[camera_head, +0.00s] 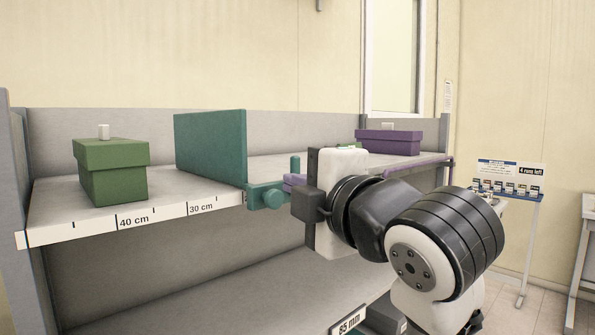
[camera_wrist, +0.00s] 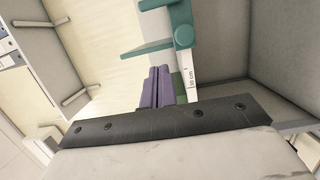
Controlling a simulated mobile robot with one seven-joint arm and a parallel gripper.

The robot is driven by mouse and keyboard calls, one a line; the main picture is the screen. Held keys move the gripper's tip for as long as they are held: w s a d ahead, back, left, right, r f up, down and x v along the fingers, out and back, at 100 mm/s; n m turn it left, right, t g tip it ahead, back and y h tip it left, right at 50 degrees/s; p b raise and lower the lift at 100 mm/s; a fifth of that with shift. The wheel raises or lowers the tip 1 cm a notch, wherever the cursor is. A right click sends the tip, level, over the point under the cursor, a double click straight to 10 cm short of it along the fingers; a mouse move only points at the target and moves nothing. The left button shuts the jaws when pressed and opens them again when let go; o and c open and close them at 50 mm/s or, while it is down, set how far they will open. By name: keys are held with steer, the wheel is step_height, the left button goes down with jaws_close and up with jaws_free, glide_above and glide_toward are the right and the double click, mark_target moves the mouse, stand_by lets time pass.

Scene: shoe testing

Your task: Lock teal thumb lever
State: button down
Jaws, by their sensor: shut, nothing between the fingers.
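My gripper (camera_head: 288,180) is at the right of the clamp, close to the lever. Its two purple fingers (camera_wrist: 157,69) are together with nothing between them.
A green box (camera_head: 112,170) stands on the shelf at the left, over the scale strip (camera_head: 75,229). A purple box (camera_head: 389,143) stands at the back right, near a purple bracket (camera_head: 450,172). A small stand with a sign (camera_head: 511,168) is farther right.

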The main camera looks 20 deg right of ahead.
mark_target(292, 172)
steer(key=shift+s+d, duration=0.3)
steer(key=shift+d, duration=0.05)
steer(key=shift+w+d+p, duration=0.45)
steer(key=shift+w+p, duration=0.35)
steer(key=shift+w, duration=1.1)
steer(key=shift+w+d+p, duration=0.45)
steer(key=shift+w+p, duration=0.4)
steer(key=shift+w, duration=1.05)
steer(key=shift+w+d+p, duration=0.45)
steer(key=shift+w+p, duration=0.35)
steer(key=shift+w, duration=1.1)
